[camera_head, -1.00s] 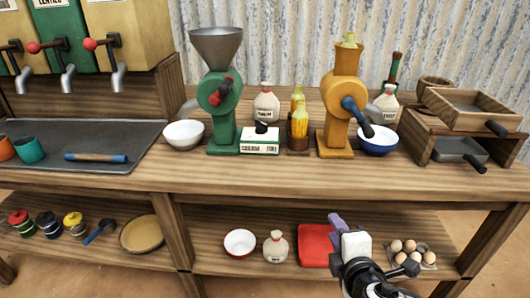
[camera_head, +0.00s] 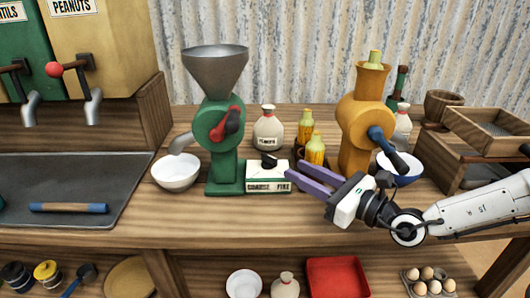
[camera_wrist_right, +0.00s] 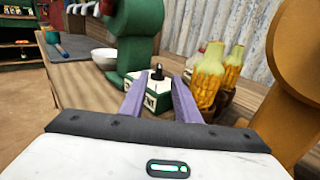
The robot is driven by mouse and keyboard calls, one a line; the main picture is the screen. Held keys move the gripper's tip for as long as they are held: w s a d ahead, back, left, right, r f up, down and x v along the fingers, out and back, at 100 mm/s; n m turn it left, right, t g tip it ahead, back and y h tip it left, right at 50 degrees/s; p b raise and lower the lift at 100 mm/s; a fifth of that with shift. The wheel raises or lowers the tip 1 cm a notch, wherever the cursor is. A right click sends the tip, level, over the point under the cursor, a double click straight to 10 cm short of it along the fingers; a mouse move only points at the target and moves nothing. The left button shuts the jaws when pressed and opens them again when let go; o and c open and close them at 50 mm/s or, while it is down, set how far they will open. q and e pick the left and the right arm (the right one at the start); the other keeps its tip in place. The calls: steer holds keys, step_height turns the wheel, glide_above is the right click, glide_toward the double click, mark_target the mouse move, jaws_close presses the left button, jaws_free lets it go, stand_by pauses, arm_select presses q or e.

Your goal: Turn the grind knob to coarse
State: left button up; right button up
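The grind knob (camera_head: 269,160) is a small black knob on top of a white and green box (camera_head: 268,183) at the foot of the green mill (camera_head: 222,150). The box front reads COARSE on the left and FINE on the right. I cannot tell clearly which word the knob points to. My right gripper (camera_head: 293,172) comes in from the right, just beside the box, with its purple fingers apart and nothing between them. In the right wrist view the knob (camera_wrist_right: 158,73) shows beyond and between the fingertips (camera_wrist_right: 158,84), apart from them. My left gripper is not in view.
A white bowl (camera_head: 175,172) stands left of the mill. Yellow corn bottles (camera_head: 315,149) and a tied sack (camera_head: 268,130) stand behind my fingers. An orange mill (camera_head: 356,150) with a blue-handled crank (camera_head: 382,139) and a blue bowl (camera_head: 412,168) are to the right.

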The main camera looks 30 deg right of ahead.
mark_target(277, 160)
steer(key=x, duration=0.3)
steer(key=shift+w+a+r, duration=0.15)
steer(key=shift+w, duration=0.15)
steer(key=x, duration=0.3)
steer(key=shift+w+r, duration=0.1)
steer(key=shift+w, duration=0.1)
steer(key=shift+x, duration=0.8)
arm_select(q)
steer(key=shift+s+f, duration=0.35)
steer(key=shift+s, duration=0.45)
steer(key=shift+p, duration=0.3)
arm_select(e)
jaws_close()
